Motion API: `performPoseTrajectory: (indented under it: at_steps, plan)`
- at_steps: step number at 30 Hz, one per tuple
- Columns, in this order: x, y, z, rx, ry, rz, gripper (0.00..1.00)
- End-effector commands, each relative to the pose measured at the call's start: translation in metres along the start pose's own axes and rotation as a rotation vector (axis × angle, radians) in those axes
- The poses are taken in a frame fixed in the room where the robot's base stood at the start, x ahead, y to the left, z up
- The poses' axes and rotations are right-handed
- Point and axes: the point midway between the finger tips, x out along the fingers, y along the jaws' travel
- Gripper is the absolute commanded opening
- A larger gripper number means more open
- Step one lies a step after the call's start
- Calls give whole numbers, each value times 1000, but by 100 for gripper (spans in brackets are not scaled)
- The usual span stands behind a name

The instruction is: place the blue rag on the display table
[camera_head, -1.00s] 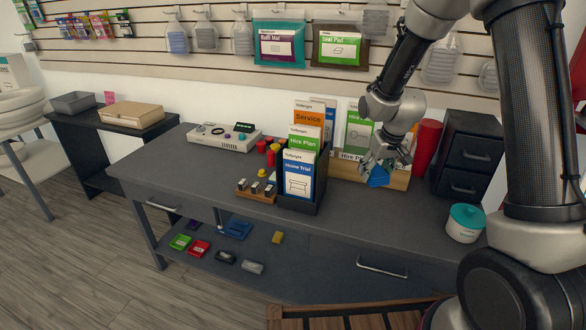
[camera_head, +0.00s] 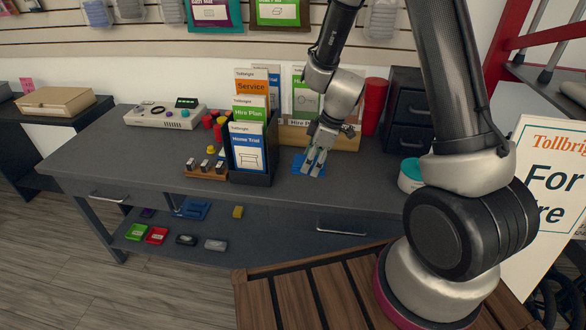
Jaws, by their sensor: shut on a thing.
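The blue rag (camera_head: 299,163) is at the top of the grey display table (camera_head: 345,193), just right of the black brochure holder. My gripper (camera_head: 314,168) points down over it, its fingers shut on the rag. The rag spreads out on both sides of the fingers and looks to be touching the tabletop. Part of the rag is hidden behind the fingers.
A black brochure holder (camera_head: 252,172) stands close left of my gripper. A teal-lidded jar (camera_head: 410,176) is at the right. The front tabletop is clear.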

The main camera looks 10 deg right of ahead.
Motion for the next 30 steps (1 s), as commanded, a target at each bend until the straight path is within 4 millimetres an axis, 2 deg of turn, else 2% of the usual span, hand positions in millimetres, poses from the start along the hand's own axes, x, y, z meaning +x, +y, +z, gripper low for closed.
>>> performPoseTrajectory:
  at_steps: [3, 8, 15, 27, 28, 30]
  plan:
    - [22, 0, 7, 3, -1, -2, 37]
    - [37, 0, 12, 3, 0, -1, 37]
    - [69, 0, 22, 3, 0, 0, 37]
    - [74, 0, 23, 2, 0, 1, 37]
    - [74, 0, 23, 2, 0, 1, 61]
    - [74, 0, 23, 1, 0, 1, 74]
